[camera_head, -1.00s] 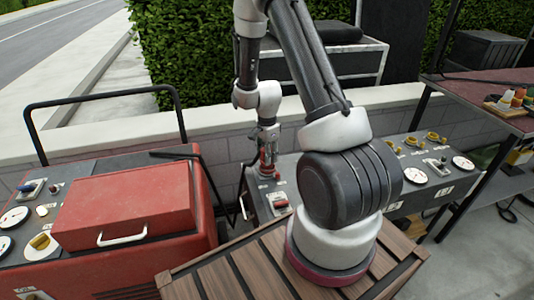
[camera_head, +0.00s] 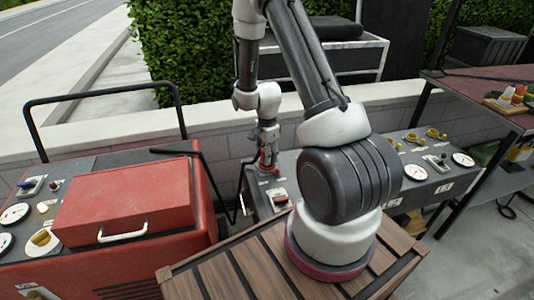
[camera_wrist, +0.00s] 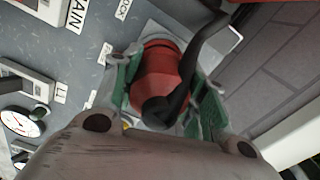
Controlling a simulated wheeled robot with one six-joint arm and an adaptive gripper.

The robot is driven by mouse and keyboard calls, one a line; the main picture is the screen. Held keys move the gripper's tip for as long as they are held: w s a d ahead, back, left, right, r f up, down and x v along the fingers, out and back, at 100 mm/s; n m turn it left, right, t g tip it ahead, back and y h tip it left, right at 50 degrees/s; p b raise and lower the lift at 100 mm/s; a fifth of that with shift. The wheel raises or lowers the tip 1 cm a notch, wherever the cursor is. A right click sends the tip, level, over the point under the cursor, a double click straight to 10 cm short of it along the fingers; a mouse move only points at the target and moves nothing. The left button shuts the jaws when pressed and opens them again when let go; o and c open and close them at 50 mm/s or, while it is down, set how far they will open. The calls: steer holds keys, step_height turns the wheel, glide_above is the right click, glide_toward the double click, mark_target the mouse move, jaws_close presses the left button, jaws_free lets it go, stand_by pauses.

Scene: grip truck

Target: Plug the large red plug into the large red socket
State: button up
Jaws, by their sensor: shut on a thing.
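The large red plug (camera_wrist: 160,80) with its black cable sits between the two green-padded fingers of my gripper (camera_wrist: 165,95) in the wrist view. My gripper is shut on it. In the head view my gripper (camera_head: 267,150) points down over the left end of the grey control panel, and the red plug (camera_head: 267,163) shows small below it. A light grey square base (camera_wrist: 151,33) shows behind the plug in the wrist view. The large red socket is hidden behind the plug and gripper, so I cannot tell how far the plug is seated.
The grey panel (camera_head: 440,178) carries gauges, switches and yellow knobs. A red generator box (camera_head: 125,205) with a black rail stands at the left. A low block wall (camera_head: 215,150) runs behind. A dark red shelf (camera_head: 490,85) holding small items stands at the right.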

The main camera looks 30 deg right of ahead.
steer(key=shift+f, duration=0.4)
steer(key=o, duration=1.6)
steer(key=shift+r, duration=0.1)
steer(key=shift+r, duration=2.45)
